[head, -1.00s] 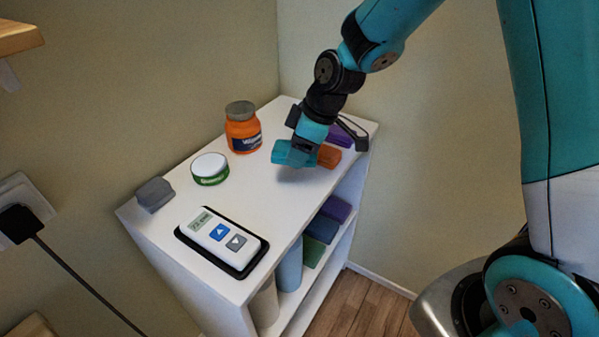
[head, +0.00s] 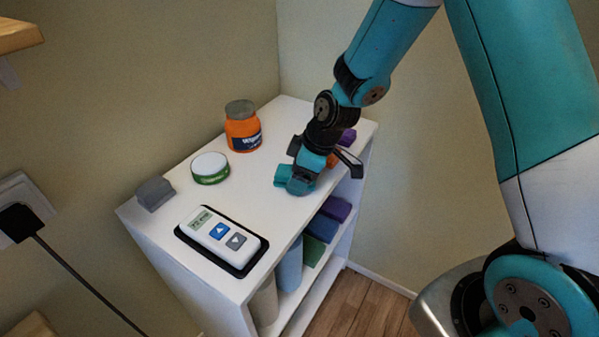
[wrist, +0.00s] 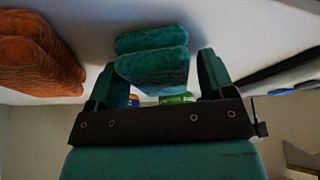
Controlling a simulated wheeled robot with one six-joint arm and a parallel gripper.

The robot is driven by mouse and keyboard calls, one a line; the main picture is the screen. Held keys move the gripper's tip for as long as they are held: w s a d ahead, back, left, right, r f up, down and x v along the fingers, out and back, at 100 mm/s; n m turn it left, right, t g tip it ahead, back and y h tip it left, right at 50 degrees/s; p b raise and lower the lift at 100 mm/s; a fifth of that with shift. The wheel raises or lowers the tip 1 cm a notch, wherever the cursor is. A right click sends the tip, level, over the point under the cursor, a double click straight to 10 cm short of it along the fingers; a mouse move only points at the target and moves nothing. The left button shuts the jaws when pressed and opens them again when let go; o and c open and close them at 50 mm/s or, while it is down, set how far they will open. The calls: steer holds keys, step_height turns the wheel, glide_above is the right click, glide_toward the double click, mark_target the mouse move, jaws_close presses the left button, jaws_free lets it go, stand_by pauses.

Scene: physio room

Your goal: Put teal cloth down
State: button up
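The teal cloth (head: 282,174), a folded block, is on or just over the front-right part of the white shelf top (head: 235,187). In the wrist view the teal cloth (wrist: 153,62) shows as two stacked layers between the fingertips of my gripper (wrist: 158,74). A narrow gap shows between the cloth and the right finger, and the left finger is close to its edge. In the head view my gripper (head: 293,178) is low over the shelf top and hides part of the cloth. The gripper looks open around it.
An orange folded cloth (wrist: 35,60) and a purple one (head: 348,136) lie behind my gripper. An orange jar (head: 243,130), green-white tin (head: 210,168), grey block (head: 154,193) and white remote on a black tray (head: 258,265) stand left. Rolled and folded cloths fill lower shelves.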

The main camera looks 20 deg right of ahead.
steer(key=v, duration=1.2)
steer(key=s+a+r+m+g, duration=0.1)
steer(key=s+a+r, duration=0.3)
steer(key=s, duration=0.7)
steer(key=s+a+r+m+g+p, duration=0.1)
steer(key=s+a+r+m, duration=0.2)
steer(key=s, duration=0.8)
step_height(320, 180, up, 3)
steer(key=shift+a+f+m, duration=0.1)
steer(key=shift+a+m, duration=0.3)
steer(key=shift+a, duration=0.5)
steer(key=shift+s, duration=0.1)
